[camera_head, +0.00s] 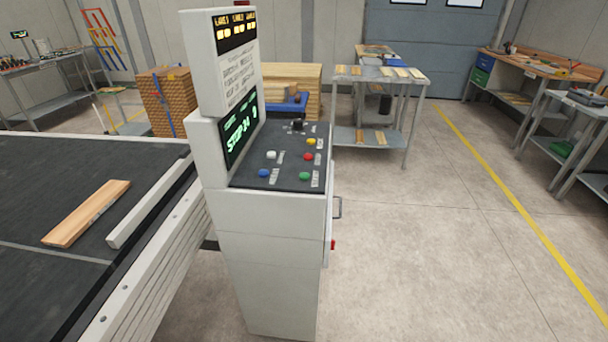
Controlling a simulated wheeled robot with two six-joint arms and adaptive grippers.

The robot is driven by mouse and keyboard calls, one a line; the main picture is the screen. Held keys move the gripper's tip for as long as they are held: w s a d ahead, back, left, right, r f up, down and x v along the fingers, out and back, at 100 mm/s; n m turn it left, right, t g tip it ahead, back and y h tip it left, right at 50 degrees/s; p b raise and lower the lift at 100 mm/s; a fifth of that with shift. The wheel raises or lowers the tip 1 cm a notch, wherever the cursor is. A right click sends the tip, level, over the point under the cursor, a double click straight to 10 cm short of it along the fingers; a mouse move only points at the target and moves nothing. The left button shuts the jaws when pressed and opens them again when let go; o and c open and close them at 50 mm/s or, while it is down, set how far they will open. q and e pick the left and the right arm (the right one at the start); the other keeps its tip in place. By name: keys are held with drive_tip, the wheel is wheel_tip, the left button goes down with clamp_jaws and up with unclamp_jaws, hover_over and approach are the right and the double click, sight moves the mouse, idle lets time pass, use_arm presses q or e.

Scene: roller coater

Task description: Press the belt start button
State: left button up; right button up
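The control console (268,240) stands upright in the middle of the view. Its dark sloped panel (284,146) carries several buttons: white (271,154), blue (264,173), green (304,176), red (307,157) and yellow (311,142), plus a black knob (297,125). The labels beside them are too small to read, so I cannot tell which one starts the belt. A green-lit screen (240,128) sits above the panel's left side. The dark belt (40,190) is at the left, with a wooden board (87,213) lying on it. Neither of my grippers is in view.
A grey side rail (150,262) edges the belt beside the console. A metal rack (380,102) with boards stands behind right. Workbenches (540,62) line the right side. The floor (430,230) right of the console is clear, crossed by a yellow line (520,205).

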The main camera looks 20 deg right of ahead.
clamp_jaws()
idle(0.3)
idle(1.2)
